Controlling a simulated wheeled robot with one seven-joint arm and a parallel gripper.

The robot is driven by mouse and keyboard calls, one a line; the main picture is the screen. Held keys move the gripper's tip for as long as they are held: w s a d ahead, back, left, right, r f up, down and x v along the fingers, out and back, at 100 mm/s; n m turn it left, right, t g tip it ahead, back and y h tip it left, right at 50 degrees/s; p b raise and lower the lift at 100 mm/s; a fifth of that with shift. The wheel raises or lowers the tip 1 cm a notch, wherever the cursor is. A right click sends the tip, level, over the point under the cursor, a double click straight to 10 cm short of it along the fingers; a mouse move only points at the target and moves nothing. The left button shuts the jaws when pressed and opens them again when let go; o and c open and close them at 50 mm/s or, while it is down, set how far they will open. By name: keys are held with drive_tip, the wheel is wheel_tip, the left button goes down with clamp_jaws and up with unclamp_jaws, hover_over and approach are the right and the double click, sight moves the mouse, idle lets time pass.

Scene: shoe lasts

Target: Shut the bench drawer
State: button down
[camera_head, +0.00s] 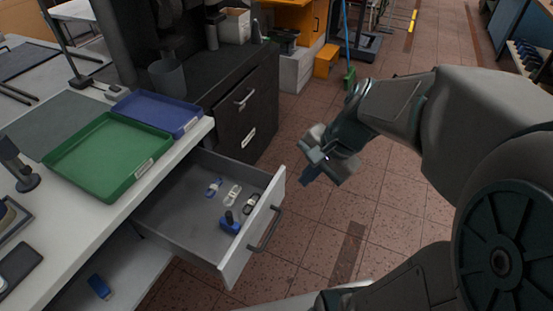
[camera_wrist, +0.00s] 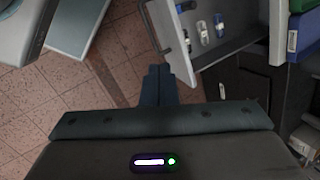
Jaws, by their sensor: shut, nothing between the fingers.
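The bench drawer (camera_head: 197,222) stands pulled out from under the white bench, with a pale front panel and a dark bar handle (camera_head: 265,229). Inside lie several small blue, white and dark items, among them a blue upright piece (camera_head: 230,222). My gripper (camera_head: 306,178) is shut and empty, in the air over the floor to the right of the drawer front, apart from it. In the wrist view, the shut fingers (camera_wrist: 158,74) point toward the drawer front (camera_wrist: 168,40), and part of the drawer's inside shows beyond it.
A green tray (camera_head: 108,158) and a blue tray (camera_head: 158,113) sit on the white bench top above the drawer. A dark cabinet (camera_head: 245,105) stands behind the drawer. The tiled floor (camera_head: 330,235) to the right is clear.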

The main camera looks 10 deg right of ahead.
drive_tip(key=w+d+f+m+t+y+b, duration=0.1)
drive_tip(key=w+d+f+m+b, duration=0.1)
drive_tip(key=w+f+m+b, duration=0.3)
drive_tip(key=d+f+m+y+b, duration=0.1)
drive_tip(key=d+f+m+b, duration=0.15)
drive_tip(key=f, duration=0.45)
drive_tip(key=m+t+y+b, duration=0.1)
drive_tip(key=m+t+b, duration=0.2)
drive_tip(key=m+b, duration=0.45)
approach(281, 191)
drive_tip(key=x, duration=0.5)
drive_tip(key=shift+w+d+f, duration=0.1)
drive_tip(key=shift+f, duration=0.4)
drive_tip(key=shift+w+a, duration=0.25)
drive_tip(key=shift+a, duration=0.05)
